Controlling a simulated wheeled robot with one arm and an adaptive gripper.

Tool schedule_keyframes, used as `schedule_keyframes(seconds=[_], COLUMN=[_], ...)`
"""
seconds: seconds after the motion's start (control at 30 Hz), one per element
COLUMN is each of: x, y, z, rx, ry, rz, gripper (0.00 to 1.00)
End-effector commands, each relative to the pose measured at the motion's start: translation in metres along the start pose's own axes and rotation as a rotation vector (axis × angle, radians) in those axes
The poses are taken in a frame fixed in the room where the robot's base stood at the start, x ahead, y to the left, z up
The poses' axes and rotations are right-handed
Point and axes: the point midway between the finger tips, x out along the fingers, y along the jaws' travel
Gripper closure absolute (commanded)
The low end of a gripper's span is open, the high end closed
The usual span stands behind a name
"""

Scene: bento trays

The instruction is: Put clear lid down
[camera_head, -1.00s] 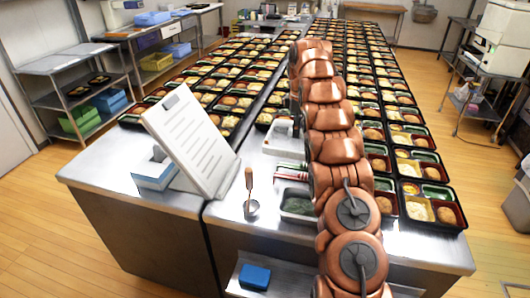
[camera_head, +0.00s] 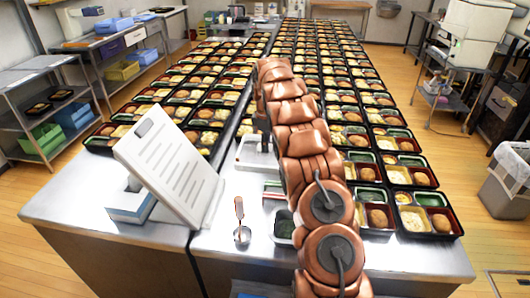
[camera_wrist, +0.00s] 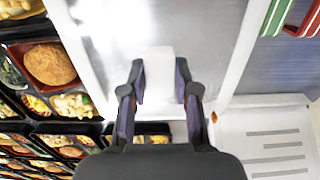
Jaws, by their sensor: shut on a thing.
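The clear lid (camera_wrist: 215,40) is a see-through panel with a pale rim, seen large in the wrist view. My gripper (camera_wrist: 160,80) has its two dark fingers either side of a pale, upright part at the lid's middle and is shut on it. In the head view, a pale, tray-like rectangle (camera_head: 256,153) on the counter beside my arm looks like the lid. My copper-coloured arm covers its right side, and my gripper is hidden there. I cannot tell whether the lid touches what is under it.
Rows of filled bento trays (camera_head: 413,178) line both sides of the steel counter (camera_head: 215,250). A scoop (camera_head: 241,225) and a dark-green container (camera_head: 284,226) lie near the front. Red-and-green items (camera_wrist: 290,17) show beside the lid.

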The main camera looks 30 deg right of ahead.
Motion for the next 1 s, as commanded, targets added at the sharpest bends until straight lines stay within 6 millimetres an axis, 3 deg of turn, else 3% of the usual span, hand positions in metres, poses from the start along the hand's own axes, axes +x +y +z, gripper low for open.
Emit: schedule_keyframes(seconds=[0.23,0.47,0.83,0.87,1.0], x=[0.013,0.040,0.045,0.045,0.044], y=[-0.001,0.000,-0.001,-0.001,-0.001], z=[0.001,0.000,-0.001,-0.001,-0.001], rx=[0.001,0.000,-0.001,-0.001,-0.001], ry=[-0.001,-0.001,0.000,0.000,0.000], rz=[-0.002,-0.001,0.000,0.000,0.000], gripper=[0.92,0.92,0.92,0.69,0.54])
